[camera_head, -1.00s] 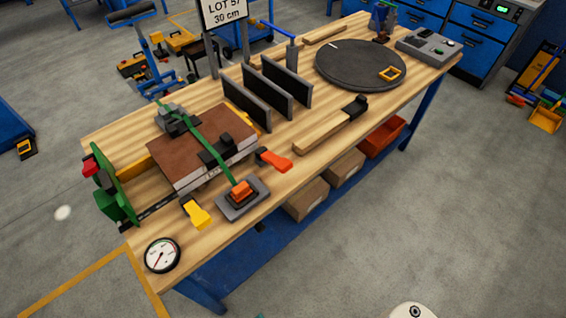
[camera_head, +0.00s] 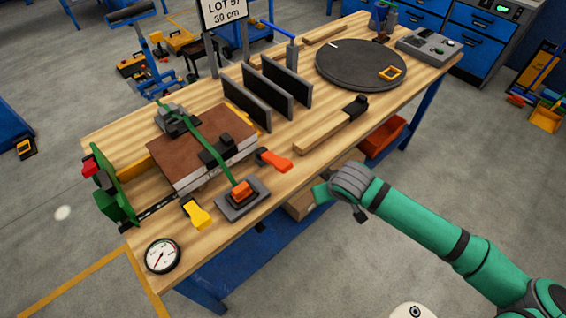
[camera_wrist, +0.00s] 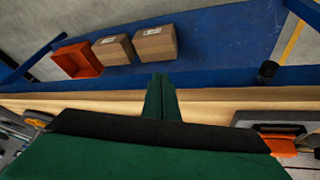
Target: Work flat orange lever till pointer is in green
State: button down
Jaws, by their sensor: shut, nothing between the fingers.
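A flat orange lever (camera_head: 275,160) lies on the bench beside the strapped brown-topped stack (camera_head: 203,150). A second orange piece (camera_head: 242,189) sits on a grey plate (camera_head: 258,199) where the green strap ends. A round white dial (camera_head: 160,257) is at the bench's near left corner; its pointer and any green zone are too small to tell. My gripper (camera_head: 320,193) is beside the bench's front edge, right of the grey plate and apart from both orange pieces. Its green fingers (camera_wrist: 160,97) are shut and empty in the wrist view. An orange part (camera_wrist: 281,147) shows there at lower right.
A yellow lever (camera_head: 196,214) stands left of the grey plate. Black upright panels (camera_head: 272,88), a wooden bar with a black block (camera_head: 330,130) and a dark turntable (camera_head: 345,66) are further back. Boxes (camera_wrist: 155,43) and a red bin (camera_wrist: 77,58) sit on the lower shelf.

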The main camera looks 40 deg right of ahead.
jog(key=w+a+r, duration=0.2)
jog(key=w+r, duration=0.4)
jog(key=r, duration=0.1)
jog(key=m+g+y, duration=0.1)
jog(key=g+y, duration=0.1)
send_near(284, 165)
jog(key=shift+a+r, duration=0.15)
jog(key=shift+r, duration=0.2)
jog(key=shift+x, duration=3.6)
